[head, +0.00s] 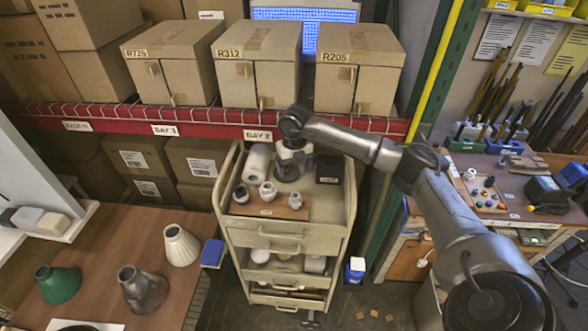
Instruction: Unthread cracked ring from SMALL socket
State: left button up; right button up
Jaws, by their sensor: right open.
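My right arm reaches in from the right to the top of the beige trolley (333,218). Its gripper (288,163) points down over the trolley top and is open. A grey round part lies at or just below the fingertips; I cannot tell whether they touch it. Three small socket-like parts stand on a brown board (262,211) in front: a left one (241,194), a middle one (268,190) and a right one (295,201). Which one is the small socket, and any cracked ring, are too small to tell. My left gripper is not in view.
A white roll (258,160) and a black box (329,169) flank the gripper on the trolley. Behind is a red shelf beam (205,118) with cartons above. A tool bench (480,200) is at right.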

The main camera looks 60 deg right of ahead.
aim_at(295, 195)
notch_tip(295, 195, down, 13)
jog(key=shift+s+d+r+p, duration=0.1)
jog(key=shift+r+p, duration=0.05)
jog(key=shift+p, duration=0.5)
jog(key=shift+f, duration=0.4)
